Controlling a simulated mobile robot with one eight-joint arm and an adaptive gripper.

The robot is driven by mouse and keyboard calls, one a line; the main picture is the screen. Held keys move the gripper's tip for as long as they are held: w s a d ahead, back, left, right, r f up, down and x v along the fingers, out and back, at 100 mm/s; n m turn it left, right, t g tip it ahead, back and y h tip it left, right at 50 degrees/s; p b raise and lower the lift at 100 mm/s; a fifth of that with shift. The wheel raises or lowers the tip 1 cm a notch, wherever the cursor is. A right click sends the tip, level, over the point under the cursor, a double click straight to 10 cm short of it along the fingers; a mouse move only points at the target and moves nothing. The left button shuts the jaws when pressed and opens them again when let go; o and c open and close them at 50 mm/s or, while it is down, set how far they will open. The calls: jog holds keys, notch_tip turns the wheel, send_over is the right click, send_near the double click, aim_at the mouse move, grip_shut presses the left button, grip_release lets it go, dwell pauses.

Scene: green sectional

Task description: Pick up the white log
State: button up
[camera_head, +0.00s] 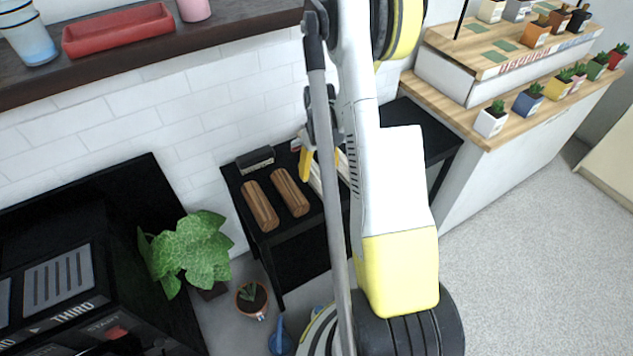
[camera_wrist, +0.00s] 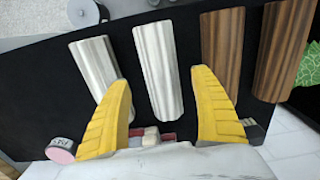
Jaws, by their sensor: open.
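Two white logs lie on a black table (camera_wrist: 50,95) in the wrist view. One white log (camera_wrist: 158,60) lies between the two yellow fingers of my gripper (camera_wrist: 160,80). The other white log (camera_wrist: 88,62) lies to the left, its lower end near the left finger. My gripper is open, and nothing is clamped between its fingers. I cannot tell how high the fingers are above the log. In the head view, my arm hides most of the white logs, and one yellow finger shows beside it.
Two brown logs, one (camera_wrist: 222,50) nearer and one (camera_wrist: 288,45) farther right, lie on the same table. Small blocks (camera_wrist: 150,136) and a pink-ended item (camera_wrist: 62,150) lie near its lower edge. A leafy plant (camera_head: 190,250) stands left of the table. Potted plants line a wooden shelf (camera_head: 480,130) at right.

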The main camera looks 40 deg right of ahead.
aim_at(318, 174)
jog(key=f+b, duration=0.1)
jog(key=f, duration=0.2)
jog(key=f+b, duration=0.1)
jog(key=f, duration=0.1)
jog(key=shift+w+b, duration=0.3)
jog(key=shift+r, duration=0.1)
jog(key=c, duration=1.5)
